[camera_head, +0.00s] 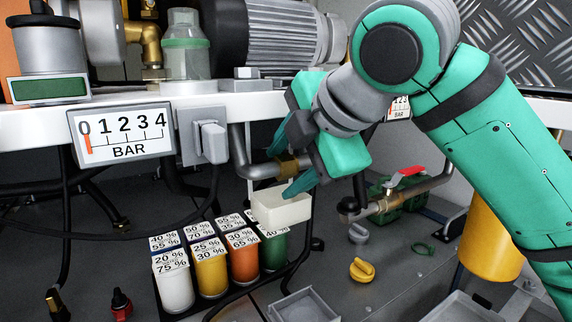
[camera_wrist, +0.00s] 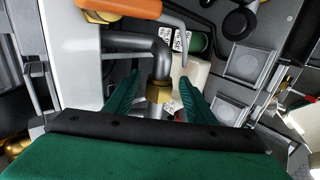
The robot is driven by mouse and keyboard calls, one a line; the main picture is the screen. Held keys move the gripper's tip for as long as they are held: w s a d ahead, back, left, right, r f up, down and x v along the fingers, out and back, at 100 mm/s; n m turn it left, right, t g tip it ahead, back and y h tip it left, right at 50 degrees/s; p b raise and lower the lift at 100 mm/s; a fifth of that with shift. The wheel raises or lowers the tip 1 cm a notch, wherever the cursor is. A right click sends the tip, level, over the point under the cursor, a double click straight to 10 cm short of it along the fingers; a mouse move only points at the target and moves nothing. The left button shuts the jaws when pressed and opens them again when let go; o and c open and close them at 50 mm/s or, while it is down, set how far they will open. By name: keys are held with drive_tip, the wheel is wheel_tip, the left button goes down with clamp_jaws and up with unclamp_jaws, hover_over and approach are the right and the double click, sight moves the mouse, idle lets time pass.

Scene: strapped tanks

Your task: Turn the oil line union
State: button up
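The oil line union, a brass hex nut (camera_wrist: 158,92), sits on a grey bent pipe (camera_wrist: 165,58) in the wrist view. In the head view the brass fitting (camera_head: 291,165) shows partly behind my gripper. My gripper (camera_head: 288,162) is open, with one teal finger above and left of the fitting and the other below it. In the wrist view my gripper (camera_wrist: 159,90) has a finger on each side of the nut, with visible gaps. I cannot tell how deep the nut sits between the fingers.
A white block (camera_head: 282,207) stands close below my lower finger. Labelled coloured containers (camera_head: 210,265) stand below left. A red-handled valve (camera_head: 405,176) is at right, and a yellow knob (camera_head: 362,270) lies on the floor. An orange handle (camera_wrist: 118,9) crosses the top of the wrist view.

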sight(288, 161)
drive_tip(key=shift+a, duration=0.2)
drive_tip(key=shift+s+r, duration=0.15)
drive_tip(key=shift+v, duration=3.7)
drive_tip(key=shift+d, duration=0.1)
